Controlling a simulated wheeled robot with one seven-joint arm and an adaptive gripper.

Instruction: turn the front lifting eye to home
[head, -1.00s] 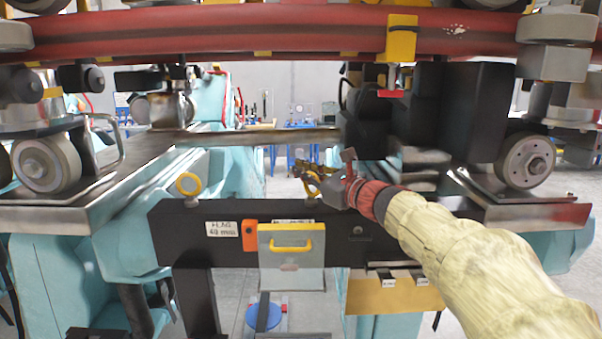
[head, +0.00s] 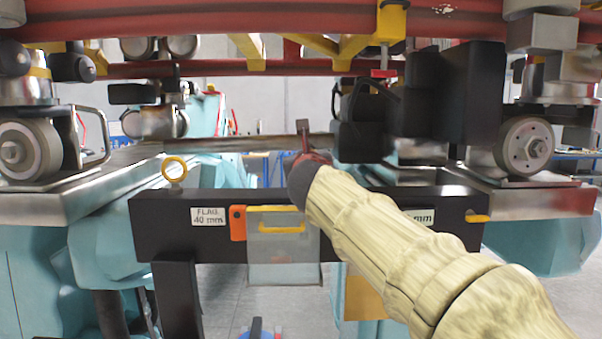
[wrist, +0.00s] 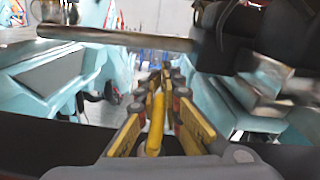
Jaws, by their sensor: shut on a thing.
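In the wrist view my gripper (wrist: 167,77) has its yellow fingers shut around a narrow yellow piece (wrist: 155,125). It looks like a lifting eye seen edge-on, standing at the black beam (wrist: 50,135). The black beam (head: 180,230) crosses the middle there. Another yellow lifting eye (head: 174,170) stands upright at the beam's left end, apart from my gripper, its ring facing the camera.
A clear plate (head: 283,260) with a yellow handle and an orange tab (head: 238,222) hang on the beam beside a "FLAG 40 mm" label (head: 207,217). A metal bar (wrist: 115,38) crosses ahead of my gripper.

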